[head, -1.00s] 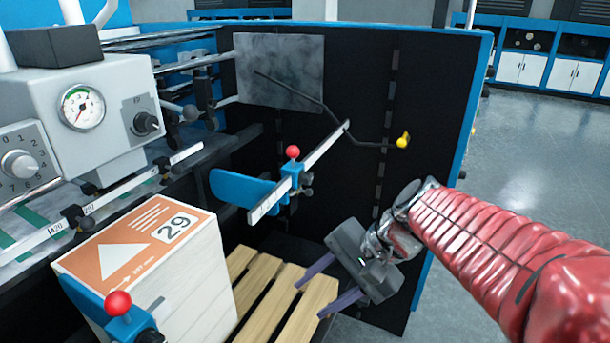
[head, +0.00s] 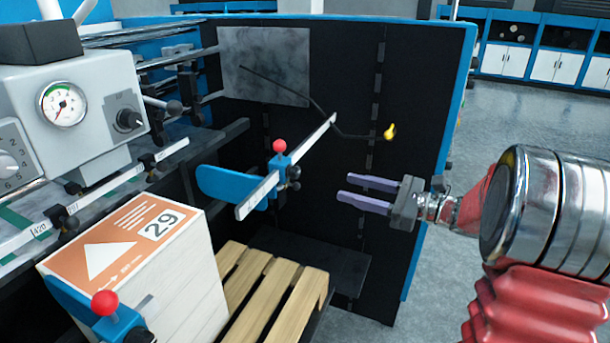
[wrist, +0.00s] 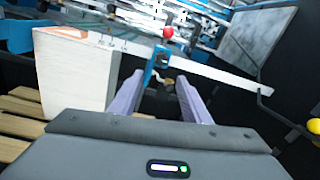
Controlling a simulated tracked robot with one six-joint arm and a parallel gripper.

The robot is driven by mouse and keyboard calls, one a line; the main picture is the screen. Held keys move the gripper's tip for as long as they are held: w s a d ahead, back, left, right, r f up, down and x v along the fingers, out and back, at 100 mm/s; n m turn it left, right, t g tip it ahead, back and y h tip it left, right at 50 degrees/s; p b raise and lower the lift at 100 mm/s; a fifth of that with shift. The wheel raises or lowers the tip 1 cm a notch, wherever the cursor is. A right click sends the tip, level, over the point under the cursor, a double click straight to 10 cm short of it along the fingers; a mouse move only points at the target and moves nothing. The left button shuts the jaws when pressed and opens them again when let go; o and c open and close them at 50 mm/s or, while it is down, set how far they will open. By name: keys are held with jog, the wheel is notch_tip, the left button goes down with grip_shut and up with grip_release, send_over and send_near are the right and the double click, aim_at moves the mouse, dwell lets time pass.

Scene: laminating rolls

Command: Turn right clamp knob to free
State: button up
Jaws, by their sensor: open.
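The right clamp has a red ball top (head: 279,146) and a blue body (head: 281,165) on a white scale bar (head: 300,156). A small dark knob (head: 293,173) sits on the side of this clamp that faces my gripper. A blue curved plate (head: 228,188) reaches left from the clamp. My gripper (head: 357,190) is open and empty, to the right of the knob and apart from it, with its fingers pointing left. In the wrist view, the clamp's blue body (wrist: 158,60) and red ball (wrist: 168,32) lie ahead, beyond the fingertips; the knob is hard to make out there.
A paper stack (head: 180,280) marked 29 stands on a wooden pallet (head: 278,290) at the lower left. Another red-topped clamp (head: 105,303) is at its front. A black wall panel (head: 340,80) with a yellow-tipped bent rod (head: 389,132) stands behind my gripper.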

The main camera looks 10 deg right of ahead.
aim_at(298, 173)
jog(key=shift+w, duration=0.1)
dwell(0.3)
jog(key=x, duration=1.3)
jog(key=shift+w+a, duration=0.25)
jog(key=shift+d, duration=0.1)
jog(key=c, duration=1)
